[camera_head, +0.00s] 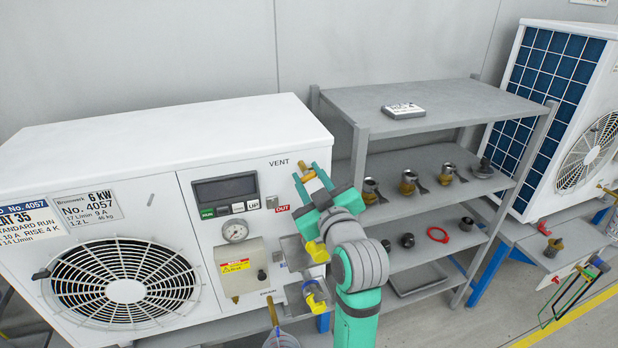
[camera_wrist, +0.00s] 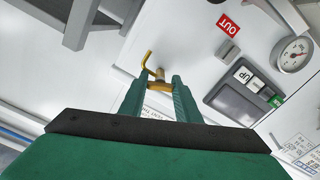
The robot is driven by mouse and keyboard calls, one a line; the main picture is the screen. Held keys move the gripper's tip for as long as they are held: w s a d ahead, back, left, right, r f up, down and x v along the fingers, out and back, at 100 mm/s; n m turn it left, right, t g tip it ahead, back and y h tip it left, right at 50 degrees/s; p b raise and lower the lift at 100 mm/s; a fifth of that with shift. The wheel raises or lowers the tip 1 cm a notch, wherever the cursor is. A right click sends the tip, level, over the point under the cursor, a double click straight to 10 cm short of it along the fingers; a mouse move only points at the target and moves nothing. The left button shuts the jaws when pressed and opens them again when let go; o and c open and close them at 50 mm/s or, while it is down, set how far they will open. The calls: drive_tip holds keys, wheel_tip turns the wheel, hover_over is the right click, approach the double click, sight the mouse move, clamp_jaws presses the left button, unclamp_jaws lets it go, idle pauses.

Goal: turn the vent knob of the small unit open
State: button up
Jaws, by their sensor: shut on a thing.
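A white pump unit (camera_head: 150,140) stands at the left with a control panel on its right part. My gripper (camera_head: 312,181) reaches up to the knob from the lower right. In the wrist view the green fingers (camera_wrist: 158,86) stand on either side of the brass knob (camera_wrist: 160,74) and are shut on it. A bent brass lever part (camera_wrist: 146,60) sticks out past the fingers. The fingers hide part of the knob, so its exact angle is hard to tell.
A display (camera_head: 225,189), a gauge (camera_head: 235,230) and a red OUT label (camera_head: 282,208) are left of my gripper. Yellow-handled valves (camera_head: 316,300) sit below. A grey shelf rack (camera_head: 450,100) with several fittings stands close on the right. Another unit (camera_head: 555,110) is at far right.

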drive_tip(key=n, duration=1.2)
idle(0.5)
drive_tip(key=o, duration=1)
drive_tip(key=shift+w, duration=0.1)
drive_tip(key=shift+o, duration=0.2)
drive_tip(key=shift+a, duration=0.1)
drive_tip(key=v, duration=1.1)
